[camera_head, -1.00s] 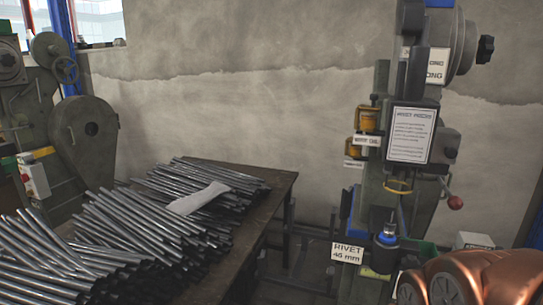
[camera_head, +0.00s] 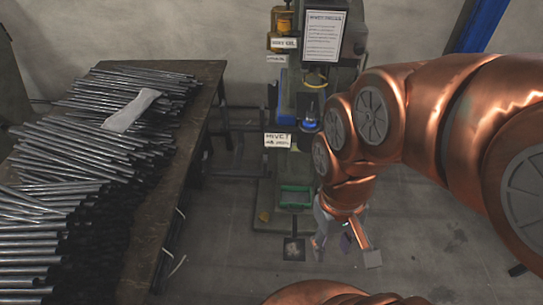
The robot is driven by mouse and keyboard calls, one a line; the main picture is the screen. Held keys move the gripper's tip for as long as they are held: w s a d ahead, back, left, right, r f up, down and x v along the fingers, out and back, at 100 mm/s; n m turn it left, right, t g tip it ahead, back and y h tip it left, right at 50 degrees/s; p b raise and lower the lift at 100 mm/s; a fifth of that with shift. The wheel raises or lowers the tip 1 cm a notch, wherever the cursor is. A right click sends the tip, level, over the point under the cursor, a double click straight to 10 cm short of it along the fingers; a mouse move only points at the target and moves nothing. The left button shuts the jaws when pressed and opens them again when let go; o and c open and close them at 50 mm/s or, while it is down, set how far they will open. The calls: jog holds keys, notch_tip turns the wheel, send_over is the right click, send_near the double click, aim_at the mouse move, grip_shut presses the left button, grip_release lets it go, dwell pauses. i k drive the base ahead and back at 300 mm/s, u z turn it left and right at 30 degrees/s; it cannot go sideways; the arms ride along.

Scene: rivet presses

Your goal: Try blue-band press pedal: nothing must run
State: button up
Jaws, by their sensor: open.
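The rivet press (camera_head: 318,78) stands against the wall at centre, with a notice board on its front and blue parts around its lower tooling. I cannot tell which blue part is the band. A dark square plate with a paler centre (camera_head: 294,249), which looks like the pedal, is on the floor in front of the press foot. My gripper (camera_head: 344,248) points down, open and empty, just right of the plate and apart from it in the picture. Its height above the floor is hard to judge. My copper arm hides the press's right side.
A wooden table (camera_head: 152,238) at the left carries heaps of metal rods (camera_head: 70,160) and a pale cloth or paper (camera_head: 131,110). A sign reading RIVET (camera_head: 277,140) hangs above. Floor at the right is mostly clear.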

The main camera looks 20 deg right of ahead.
aim_at(294, 249)
jog(key=u, duration=3.5)
jog(key=k, duration=1.8)
jog(key=z, duration=0.5)
